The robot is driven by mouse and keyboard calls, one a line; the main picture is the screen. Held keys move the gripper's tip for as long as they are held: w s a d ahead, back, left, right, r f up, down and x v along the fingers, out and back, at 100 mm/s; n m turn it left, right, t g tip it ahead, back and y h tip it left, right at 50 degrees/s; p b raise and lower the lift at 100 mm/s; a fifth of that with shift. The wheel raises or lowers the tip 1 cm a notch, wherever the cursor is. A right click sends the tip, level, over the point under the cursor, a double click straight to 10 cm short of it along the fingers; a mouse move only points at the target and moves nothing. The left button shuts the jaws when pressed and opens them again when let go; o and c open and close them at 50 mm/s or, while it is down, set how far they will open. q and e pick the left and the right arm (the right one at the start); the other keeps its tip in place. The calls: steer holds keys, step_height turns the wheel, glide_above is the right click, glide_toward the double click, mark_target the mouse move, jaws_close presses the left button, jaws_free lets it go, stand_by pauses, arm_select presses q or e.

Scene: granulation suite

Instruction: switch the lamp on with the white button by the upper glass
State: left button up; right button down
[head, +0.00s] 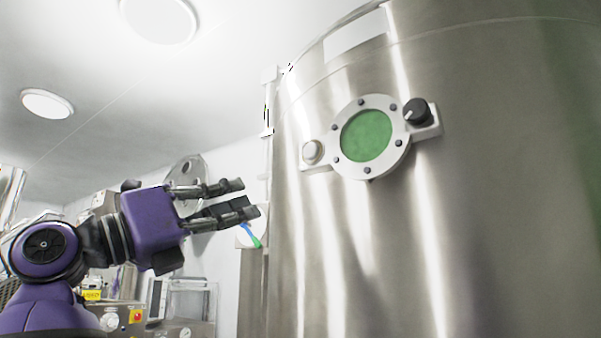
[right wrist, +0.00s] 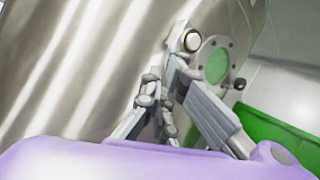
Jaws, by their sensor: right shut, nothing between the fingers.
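The white button (head: 312,151) is a round pale cap on a bracket at the left of the upper glass (head: 367,135), a green round window in a bolted metal ring on the steel vessel. The button also shows in the right wrist view (right wrist: 192,41), just beyond the fingertips, beside the green glass (right wrist: 216,65). My right gripper (head: 243,198), purple with grey fingers, is shut and empty, left of and below the button in the head view. It appears apart from the button. The right wrist view shows its fingers (right wrist: 167,75) pointing towards the vessel. My left gripper is not in view.
A black knob (head: 418,111) sits on the bracket at the right of the glass. The curved steel vessel (head: 470,220) fills the right side. A thin vertical pipe (head: 267,110) runs along its left edge. Equipment with a red-and-yellow switch (head: 137,316) stands at the lower left.

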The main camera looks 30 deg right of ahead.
mark_target(312, 150)
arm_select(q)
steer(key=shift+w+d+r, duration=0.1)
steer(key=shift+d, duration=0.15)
arm_select(e)
steer(key=s+a+r+t+y, duration=0.5)
steer(key=s+r, duration=0.4)
steer(key=s, duration=0.1)
steer(key=shift+s+a+r+y, duration=0.15)
steer(key=shift+s+r+y, duration=0.2)
steer(key=shift+r+y, duration=0.05)
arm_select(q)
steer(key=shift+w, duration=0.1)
